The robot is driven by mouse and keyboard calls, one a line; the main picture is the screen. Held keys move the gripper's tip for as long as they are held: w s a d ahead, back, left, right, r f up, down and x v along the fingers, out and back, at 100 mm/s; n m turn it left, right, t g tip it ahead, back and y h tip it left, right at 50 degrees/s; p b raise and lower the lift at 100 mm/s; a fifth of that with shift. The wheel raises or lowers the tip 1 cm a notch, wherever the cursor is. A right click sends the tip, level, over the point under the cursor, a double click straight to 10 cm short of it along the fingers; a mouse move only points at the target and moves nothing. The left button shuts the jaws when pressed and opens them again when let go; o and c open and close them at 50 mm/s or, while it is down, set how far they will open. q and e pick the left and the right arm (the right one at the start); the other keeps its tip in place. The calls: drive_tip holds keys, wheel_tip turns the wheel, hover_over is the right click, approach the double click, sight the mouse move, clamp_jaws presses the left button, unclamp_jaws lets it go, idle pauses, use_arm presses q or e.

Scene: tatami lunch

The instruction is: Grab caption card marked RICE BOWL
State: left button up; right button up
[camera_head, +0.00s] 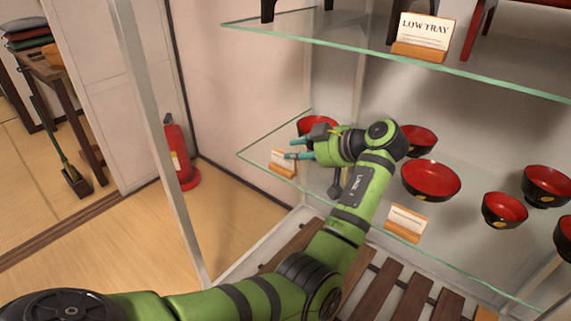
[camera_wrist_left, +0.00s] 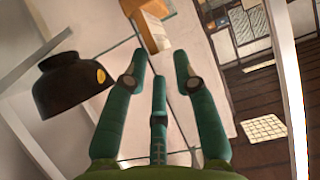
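A small caption card in a wooden holder (camera_head: 283,163) stands near the left end of the lower glass shelf; its print is too small to read. A second card in a wooden holder (camera_head: 406,223) stands at that shelf's front edge further right, also unreadable. My left gripper (camera_head: 297,148) is at the shelf's left end, fingers spread and empty, close to the left card. In the left wrist view the gripper (camera_wrist_left: 158,62) is open, with a wooden card holder (camera_wrist_left: 150,28) just beyond its fingertips and apart from them. My right gripper is not in view.
A black and red bowl (camera_head: 316,124) sits behind my gripper; it shows in the wrist view (camera_wrist_left: 70,88). More bowls (camera_head: 431,180) stand to the right. The upper glass shelf (camera_head: 480,72) holds a LOW TRAY card (camera_head: 424,30). A metal post (camera_head: 165,150) stands left.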

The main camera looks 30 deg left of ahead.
sight(284, 153)
use_arm(q)
drive_tip(key=x, duration=0.5)
drive_tip(key=shift+b, duration=0.3)
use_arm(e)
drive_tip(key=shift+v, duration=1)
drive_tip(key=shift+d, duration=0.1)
use_arm(q)
clamp_jaws()
